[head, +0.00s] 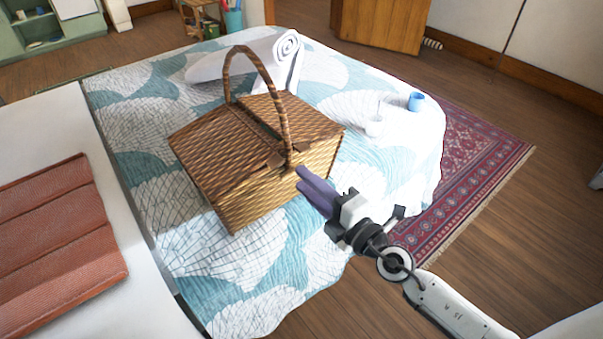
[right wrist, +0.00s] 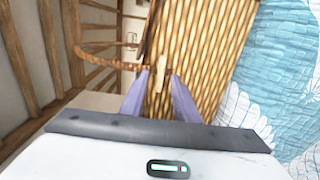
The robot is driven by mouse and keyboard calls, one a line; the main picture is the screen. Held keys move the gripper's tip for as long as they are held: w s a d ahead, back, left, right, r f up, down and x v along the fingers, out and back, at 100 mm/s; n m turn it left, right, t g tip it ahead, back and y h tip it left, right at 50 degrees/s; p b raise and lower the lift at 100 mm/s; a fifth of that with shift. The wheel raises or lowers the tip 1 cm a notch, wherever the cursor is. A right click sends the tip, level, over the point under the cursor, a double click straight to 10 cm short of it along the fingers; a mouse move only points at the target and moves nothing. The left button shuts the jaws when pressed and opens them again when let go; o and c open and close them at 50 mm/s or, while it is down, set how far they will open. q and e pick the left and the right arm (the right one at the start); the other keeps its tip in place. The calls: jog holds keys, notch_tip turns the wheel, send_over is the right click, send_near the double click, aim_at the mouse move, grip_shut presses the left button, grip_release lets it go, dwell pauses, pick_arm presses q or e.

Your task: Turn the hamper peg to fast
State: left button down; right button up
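The wicker hamper (head: 270,185) stands on the bed with its lid flaps down and its hoop handle (head: 262,75) upright. My right gripper (head: 300,178) is at the hamper's near right side, just below the foot of the handle. In the right wrist view the hamper's woven side (right wrist: 208,50) fills the middle. A small pale wooden peg (right wrist: 161,72) shows there, just ahead of and between the purple fingertips (right wrist: 162,80). The fingers are apart, with a gap on each side of the peg. In the head view the peg is hidden by the fingers. My left gripper is not in view.
A patterned bedspread (head: 130,110) lies under the hamper. A rolled white towel (head: 235,62) is behind it. A folded rust blanket (head: 60,235) lies at left. A red rug (head: 480,150) is on the floor.

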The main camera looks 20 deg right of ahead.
jog(key=shift+x, duration=1.1)
grip_shut()
